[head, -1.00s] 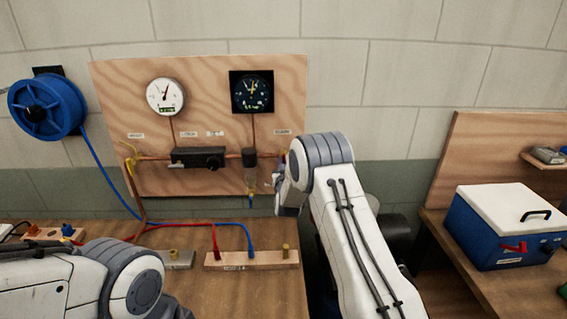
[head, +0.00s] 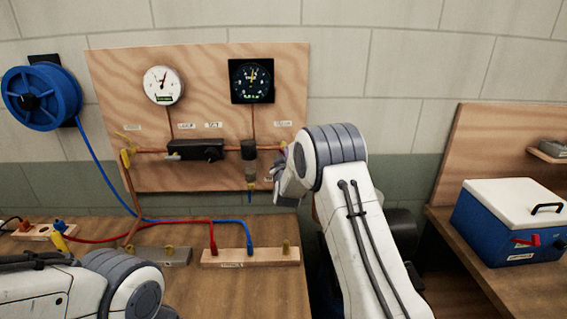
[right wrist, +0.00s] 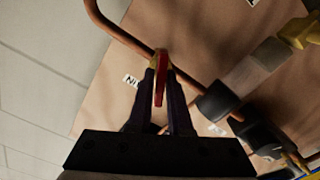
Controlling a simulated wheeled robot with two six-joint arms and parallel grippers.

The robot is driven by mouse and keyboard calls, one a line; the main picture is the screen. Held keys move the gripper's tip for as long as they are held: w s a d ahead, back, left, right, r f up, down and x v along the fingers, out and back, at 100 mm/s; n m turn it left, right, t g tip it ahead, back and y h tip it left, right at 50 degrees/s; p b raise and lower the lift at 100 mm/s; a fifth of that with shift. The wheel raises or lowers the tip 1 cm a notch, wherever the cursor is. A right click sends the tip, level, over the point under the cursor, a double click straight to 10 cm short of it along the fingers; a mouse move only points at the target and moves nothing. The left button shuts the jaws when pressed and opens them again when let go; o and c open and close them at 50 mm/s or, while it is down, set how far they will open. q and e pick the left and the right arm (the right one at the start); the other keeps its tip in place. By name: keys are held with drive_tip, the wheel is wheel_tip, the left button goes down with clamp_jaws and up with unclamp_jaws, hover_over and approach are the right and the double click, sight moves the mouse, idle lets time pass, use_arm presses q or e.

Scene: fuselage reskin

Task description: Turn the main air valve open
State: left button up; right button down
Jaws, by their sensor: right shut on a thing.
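A red valve handle (right wrist: 160,82) is on the copper pipe (right wrist: 122,34) in the right wrist view. My right gripper (right wrist: 161,80) is shut on this handle, with one dark finger on each side. In the head view the right gripper (head: 282,180) is at the right end of the wooden panel (head: 215,80), and its fingertips and the handle are mostly hidden by my wrist. A yellow handle (head: 125,157) is at the pipe's left end. The labels are too small to read surely. My left arm shows at lower left, but its gripper is out of view.
The panel carries a white gauge (head: 163,85), a dark gauge (head: 251,81), a black regulator (head: 195,150) and a filter bowl (head: 250,165). Red and blue hoses run to a wooden block (head: 250,257) on the bench. A blue cooler (head: 510,225) stands at right.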

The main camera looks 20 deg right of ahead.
drive_tip(key=n+b, duration=0.1)
drive_tip(key=n, duration=0.2)
drive_tip(key=shift+a+f+b, duration=0.1)
drive_tip(key=shift+f+b, duration=0.1)
drive_tip(key=shift+b, duration=0.2)
drive_tip(key=n+b, duration=0.1)
drive_tip(key=n, duration=0.1)
drive_tip(key=shift+n, duration=0.3)
drive_tip(key=n+b, duration=0.1)
drive_tip(key=n, duration=0.1)
drive_tip(key=shift+a+n, duration=0.1)
drive_tip(key=shift+n, duration=2.1)
drive_tip(key=shift+f, duration=0.1)
drive_tip(key=c, duration=0.9)
unclamp_jaws()
drive_tip(key=shift+w, duration=0.1)
